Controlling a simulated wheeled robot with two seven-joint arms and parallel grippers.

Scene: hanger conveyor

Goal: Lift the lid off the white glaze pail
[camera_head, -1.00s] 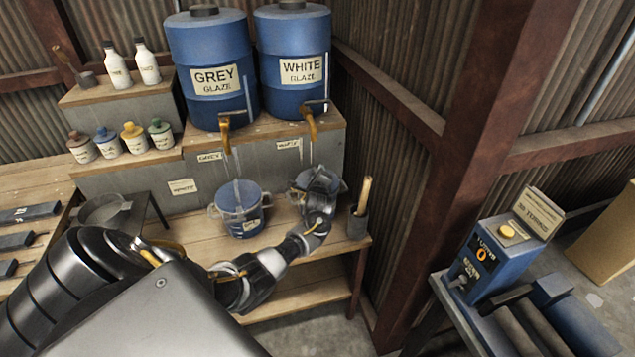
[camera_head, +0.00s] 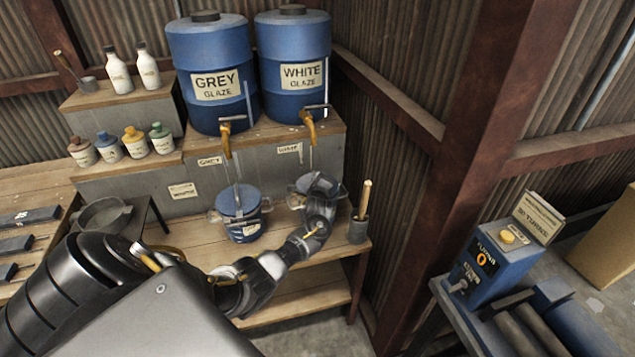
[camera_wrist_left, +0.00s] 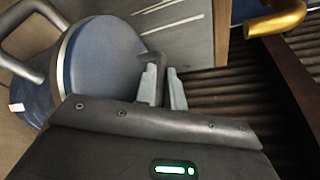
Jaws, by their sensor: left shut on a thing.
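The white glaze pail (camera_wrist_left: 44,98) is a blue pail with a metal side handle. It stands on the bench below the tap of the drum labelled WHITE GLAZE. Its flat blue lid (camera_wrist_left: 104,58) fills the left of the left wrist view, and a dark tab sticks out at the lid's right edge. My left gripper (camera_wrist_left: 163,78) is shut on that tab. In the head view my left gripper (camera_head: 323,190) hides much of this pail. I cannot tell whether there is a gap between lid and pail. My right gripper is not in view.
A second blue lidded pail (camera_head: 239,204) stands just left, below the GREY GLAZE drum (camera_head: 212,55). Brass taps (camera_head: 308,126) hang above. A rusty post (camera_head: 470,130) rises farther right.

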